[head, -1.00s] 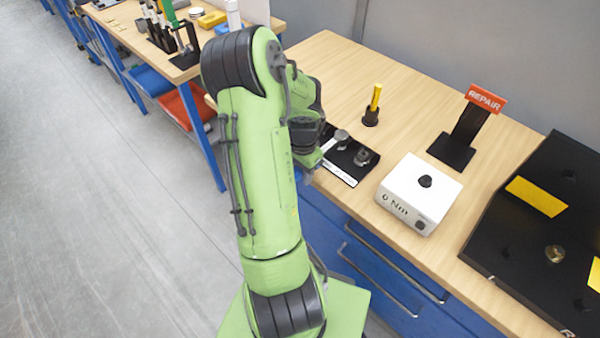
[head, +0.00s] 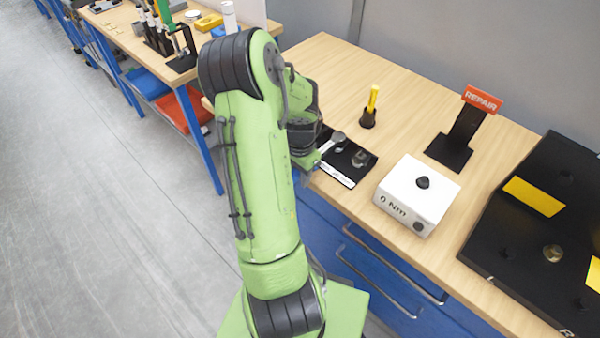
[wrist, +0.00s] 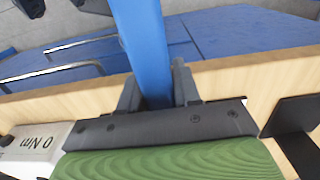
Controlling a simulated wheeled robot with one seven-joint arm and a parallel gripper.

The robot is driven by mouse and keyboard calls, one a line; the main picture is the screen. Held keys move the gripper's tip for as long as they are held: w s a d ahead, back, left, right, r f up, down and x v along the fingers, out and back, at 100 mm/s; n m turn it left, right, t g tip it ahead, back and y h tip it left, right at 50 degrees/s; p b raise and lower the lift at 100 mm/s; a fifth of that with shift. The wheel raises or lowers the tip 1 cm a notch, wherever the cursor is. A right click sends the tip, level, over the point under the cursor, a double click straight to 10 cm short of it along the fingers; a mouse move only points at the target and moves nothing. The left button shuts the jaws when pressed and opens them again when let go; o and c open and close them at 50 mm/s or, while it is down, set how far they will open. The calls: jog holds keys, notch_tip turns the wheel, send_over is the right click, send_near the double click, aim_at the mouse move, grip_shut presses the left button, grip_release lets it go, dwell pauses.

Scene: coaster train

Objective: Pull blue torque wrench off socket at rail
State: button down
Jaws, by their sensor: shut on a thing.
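The blue torque wrench (wrist: 145,40) shows in the wrist view as a flat blue bar running up and out of the top edge. My gripper (wrist: 156,85) is shut on it, with one dark finger on each side. In the head view my own green arm hides the wrench, and only a green and black part near my gripper shows beside the black mat. The socket and the rail cannot be made out in either view, so I cannot tell whether the wrench still sits on the socket.
A black mat (head: 351,178) with small metal parts lies at the bench edge. The white "0 Nm" box (head: 405,203), a yellow-handled tool (head: 373,98) in a black holder and a red REPAIR sign (head: 483,99) stand nearby. Blue drawers (head: 370,270) are below. The grey floor is clear.

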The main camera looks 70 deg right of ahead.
jog(key=shift+d+r, duration=0.1)
jog(key=shift+r, duration=0.3)
jog(key=shift+r+p, duration=2.25)
jog(key=shift+r, duration=0.65)
